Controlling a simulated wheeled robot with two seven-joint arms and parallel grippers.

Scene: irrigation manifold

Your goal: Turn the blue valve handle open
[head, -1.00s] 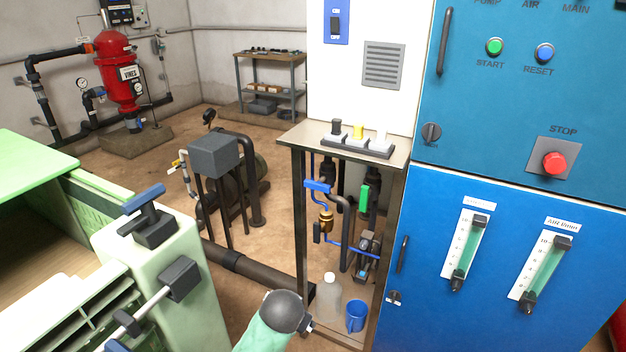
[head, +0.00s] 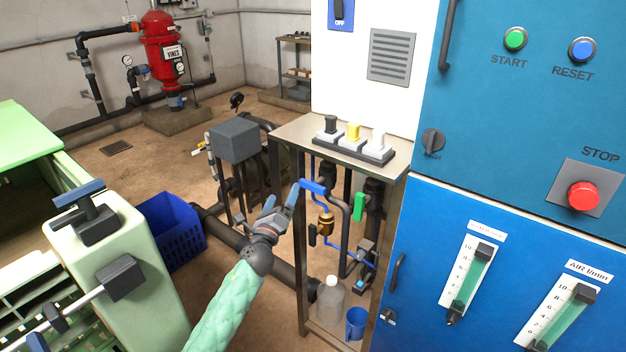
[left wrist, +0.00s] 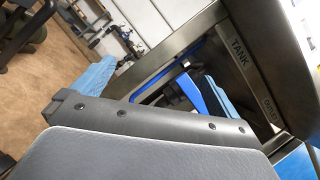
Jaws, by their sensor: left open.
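The blue valve handle (head: 313,187) is a short flat bar at the upper left inside the open-fronted stand, just under its top. My left gripper (head: 281,200) points up at the stand's left front, with its light blue fingers apart and empty. In the head view its fingertips are just left of the handle; I cannot tell whether they touch it. In the left wrist view the fingers of my left gripper (left wrist: 158,82) are spread wide, and the darker blue handle (left wrist: 192,93) shows close beside the right finger. My right gripper is not in view.
A green handle (head: 359,206) hangs right of the blue one. The stand's steel top (head: 290,132) and front leg (head: 301,260) frame the pipes. A clear bottle (head: 330,300) and blue cup (head: 355,322) stand below. The blue cabinet (head: 420,300) bounds the right side.

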